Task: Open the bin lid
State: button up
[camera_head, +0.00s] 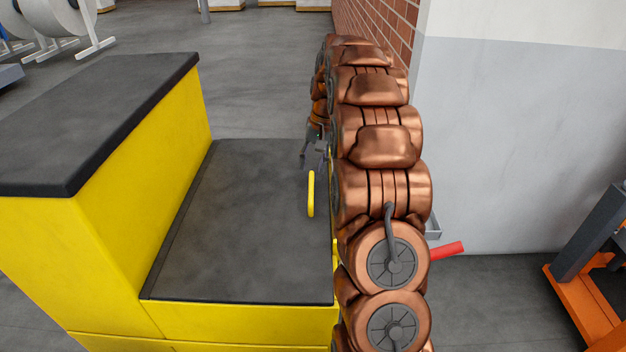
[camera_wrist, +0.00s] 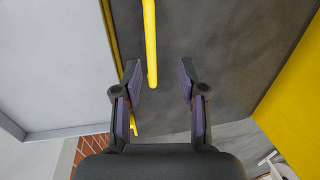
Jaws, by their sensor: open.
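The bin is yellow, with a flat dark lid (camera_head: 245,225) lying level on its lower part, so the lid looks closed. A thin yellow bar handle (camera_head: 311,193) stands near the lid's right edge. My gripper (camera_head: 316,150) is just beyond the handle, partly hidden by my copper arm. In the wrist view, my gripper (camera_wrist: 160,78) is open, its two fingers apart and empty. The handle (camera_wrist: 150,42) reaches between the fingertips, closer to the left finger. The dark lid (camera_wrist: 215,40) fills the background. I cannot tell whether a finger touches the handle.
A taller yellow block (camera_head: 150,130) with a dark top stands left of the lid. A brick wall (camera_head: 380,30) and a grey-white wall (camera_head: 520,150) lie to the right. A red piece (camera_head: 446,250) juts out beside my arm. An orange frame (camera_head: 585,295) stands at right.

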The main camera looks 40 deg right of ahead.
aim_at(312, 185)
jog(key=shift+w+d+f+p, duration=0.25)
jog(key=shift+f+p, duration=0.2)
jog(key=shift+f, duration=0.95)
jog(key=shift+w+d+f+p, duration=0.15)
jog(key=shift+w+f+p, duration=0.25)
jog(key=shift+f, duration=1)
jog(key=shift+w+d+f+p, duration=0.2)
jog(key=shift+f+p, duration=0.35)
jog(key=shift+f, duration=0.85)
grip_shut()
